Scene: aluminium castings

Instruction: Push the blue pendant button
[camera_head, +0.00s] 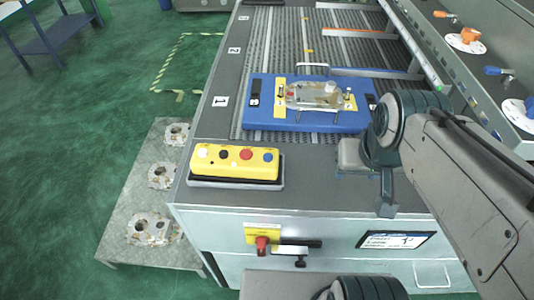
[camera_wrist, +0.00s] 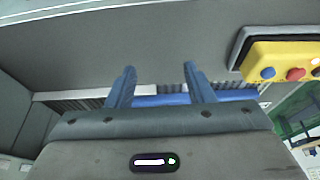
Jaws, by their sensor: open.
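The yellow pendant (camera_head: 236,169) lies on the near left corner of the conveyor table in the head view. Its blue button (camera_head: 268,157) is the rightmost on its top face, beside the red button (camera_head: 246,154). In the wrist view, the pendant is at the upper right, with the blue button (camera_wrist: 267,73) nearest my gripper. My gripper (camera_wrist: 160,72) is open and empty, its two blue fingers apart over the grey surface. It is to the right of the pendant in the head view, not touching it, and its fingertips are hard to make out there.
A blue tray (camera_head: 262,118) with a casting (camera_head: 316,95) sits on the conveyor behind the pendant. A red and yellow switch (camera_head: 262,240) is on the cabinet front. Several castings lie on a floor plate (camera_head: 125,230) at left. The table between pendant and gripper is clear.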

